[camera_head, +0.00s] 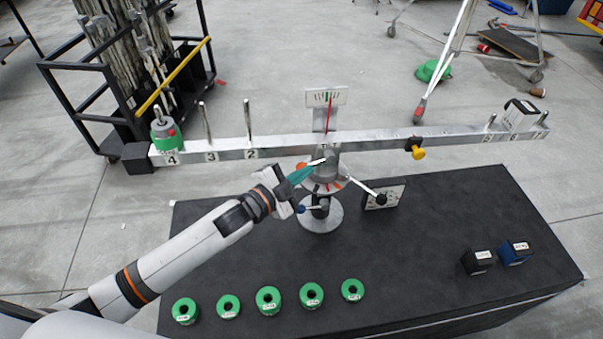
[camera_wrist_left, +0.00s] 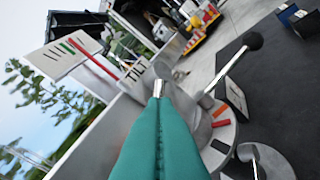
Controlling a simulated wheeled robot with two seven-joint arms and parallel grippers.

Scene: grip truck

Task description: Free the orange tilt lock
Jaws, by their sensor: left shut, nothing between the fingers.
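A balance beam (camera_head: 370,143) stands on a post with a round disc (camera_head: 335,186). An orange piece (camera_head: 300,166) shows at the disc's left, partly behind my left fingers; I cannot tell whether it is the tilt lock. My left gripper (camera_head: 313,164) is shut and empty, just in front of the post. In the left wrist view its teal fingers (camera_wrist_left: 158,98) meet below a small silvery piece (camera_wrist_left: 161,70), near a TILT label (camera_wrist_left: 136,72). I cannot tell whether they touch it. Orange and red marks (camera_wrist_left: 220,110) lie on the disc. My right gripper is not in view.
A black-knobbed lever (camera_head: 365,189) sticks out right of the post. A yellow-orange knob (camera_head: 416,150) hangs under the beam's right half. Several green rings (camera_head: 268,300) lie along the black table's (camera_head: 420,260) front. Two dark blocks (camera_head: 478,262) (camera_head: 515,252) stand at right.

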